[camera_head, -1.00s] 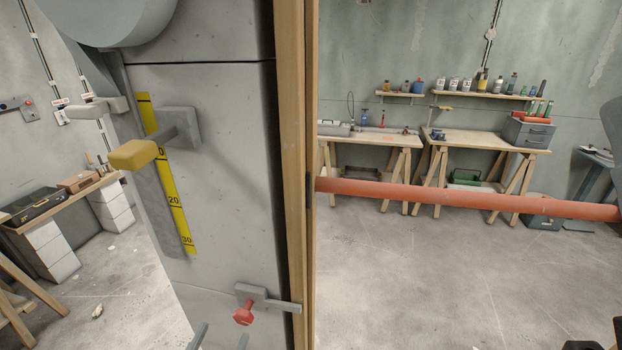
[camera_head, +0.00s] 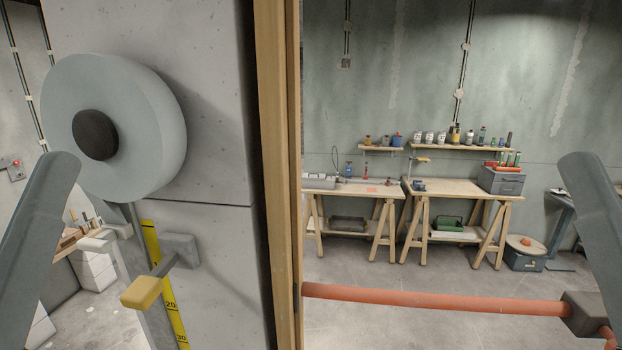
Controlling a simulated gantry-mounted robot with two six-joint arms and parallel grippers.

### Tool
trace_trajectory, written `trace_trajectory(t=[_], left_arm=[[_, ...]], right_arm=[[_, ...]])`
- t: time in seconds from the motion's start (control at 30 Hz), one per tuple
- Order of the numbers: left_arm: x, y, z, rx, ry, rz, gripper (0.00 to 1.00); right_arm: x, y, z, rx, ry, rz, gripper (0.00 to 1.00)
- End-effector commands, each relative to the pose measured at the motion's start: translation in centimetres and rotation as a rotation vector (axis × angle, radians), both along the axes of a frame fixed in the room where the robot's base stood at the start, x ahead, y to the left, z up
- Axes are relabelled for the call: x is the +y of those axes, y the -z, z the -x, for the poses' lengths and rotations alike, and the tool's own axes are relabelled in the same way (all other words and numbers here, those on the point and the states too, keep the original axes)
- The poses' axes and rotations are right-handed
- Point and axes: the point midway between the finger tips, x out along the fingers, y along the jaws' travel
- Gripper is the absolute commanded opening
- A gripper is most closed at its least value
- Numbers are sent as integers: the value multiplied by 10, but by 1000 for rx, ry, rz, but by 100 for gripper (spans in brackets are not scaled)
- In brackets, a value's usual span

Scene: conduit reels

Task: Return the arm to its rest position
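My two grey arm links stand at the left edge (camera_head: 35,240) and the right edge (camera_head: 603,235), raised at a roughly matching slant. No gripper fingers show, so I cannot see whether either gripper is open or holds anything. A large pale grey reel (camera_head: 150,120) with a black hub (camera_head: 95,135) is on the concrete wall at left. Below it a yellow-tipped peg (camera_head: 142,292) sticks out beside a yellow measuring scale (camera_head: 170,300).
A wooden post (camera_head: 277,170) stands upright near the middle. An orange-red pipe (camera_head: 430,299) runs right from it to a grey box (camera_head: 587,313). Workbenches (camera_head: 462,187) and shelves with bottles (camera_head: 460,148) stand at the back, with bare floor in front.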

Motion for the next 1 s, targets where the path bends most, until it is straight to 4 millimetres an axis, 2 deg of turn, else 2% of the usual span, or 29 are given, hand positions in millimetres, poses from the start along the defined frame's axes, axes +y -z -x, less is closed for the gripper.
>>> trace_trajectory(t=[0.03,0.2,0.3,0.43,0.57,0.77,0.87,0.97,1.0], left_arm=[[0,-53,0,0,0,0,82],[0,-138,0,0,-1,-1,82],[0,-178,0,1,0,-1,82],[0,-208,-1,1,0,-1,82],[0,-214,-1,1,0,-1,82],[0,-200,-1,1,0,-1,82],[0,-174,-1,1,0,-1,82],[0,-132,-1,1,0,-1,82],[0,-112,-1,1,0,-1,82]], right_arm=[[0,-53,0,0,0,0,50],[0,-138,0,0,0,0,50],[0,-179,0,0,0,0,50],[0,-208,0,0,0,0,50],[0,-215,0,0,0,0,50],[0,-200,0,1,0,0,50],[0,-174,0,1,0,0,50],[0,-132,0,1,0,0,50],[0,-112,0,1,0,0,50]])
